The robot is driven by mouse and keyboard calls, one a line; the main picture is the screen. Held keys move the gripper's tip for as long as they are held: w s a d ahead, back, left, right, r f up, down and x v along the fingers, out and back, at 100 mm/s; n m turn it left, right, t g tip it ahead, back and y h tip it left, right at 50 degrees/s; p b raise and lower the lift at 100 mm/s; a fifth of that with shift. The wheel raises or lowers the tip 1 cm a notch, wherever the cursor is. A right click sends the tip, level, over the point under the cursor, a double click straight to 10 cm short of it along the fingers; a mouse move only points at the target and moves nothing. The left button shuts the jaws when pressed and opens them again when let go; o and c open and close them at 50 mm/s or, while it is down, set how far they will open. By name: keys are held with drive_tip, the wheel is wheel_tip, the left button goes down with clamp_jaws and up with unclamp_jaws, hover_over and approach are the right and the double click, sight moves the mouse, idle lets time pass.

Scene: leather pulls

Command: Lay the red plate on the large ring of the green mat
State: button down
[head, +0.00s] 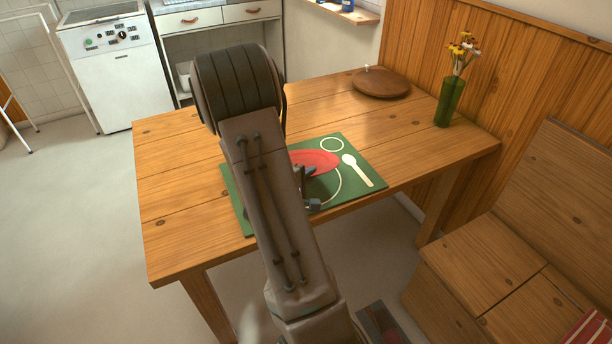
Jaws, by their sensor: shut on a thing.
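The red plate (318,160) shows in the head view over the green mat (352,154), partly hidden behind my arm. The mat lies on the wooden table and carries a small ring (332,144), a spoon shape (357,170) and a large ring (336,188), of which only the right part shows. The plate covers the upper part of the large ring's area; I cannot tell whether it touches the mat. My gripper (308,171) is at the plate's near edge, shut on it, mostly hidden by my arm.
The wooden table (182,170) has free room left of the mat. A round brown board (381,83) lies at the back, and a green vase (449,102) with flowers stands at the right corner. A wooden bench (485,255) is at the right.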

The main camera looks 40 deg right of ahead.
drive_tip(key=shift+w+d+f+b, duration=0.15)
drive_tip(key=shift+d+f+b, duration=0.05)
drive_tip(key=shift+f+b, duration=0.4)
drive_tip(key=shift+w+d+f+b, duration=0.15)
drive_tip(key=shift+f+b, duration=0.2)
drive_tip(key=shift+b, duration=0.3)
drive_tip(key=shift+s+a+f+b, duration=0.1)
drive_tip(key=shift+s+f+b, duration=0.15)
drive_tip(key=shift+b, duration=0.25)
drive_tip(key=shift+w+a+f+b, duration=0.2)
drive_tip(key=shift+w+f+b, duration=0.05)
drive_tip(key=shift+f+b, duration=0.35)
drive_tip(key=shift+b, duration=0.2)
drive_tip(key=shift+d, duration=0.1)
drive_tip(key=c, duration=1.5)
unclamp_jaws()
drive_tip(key=shift+s+f, duration=0.1)
drive_tip(key=shift+s, duration=0.05)
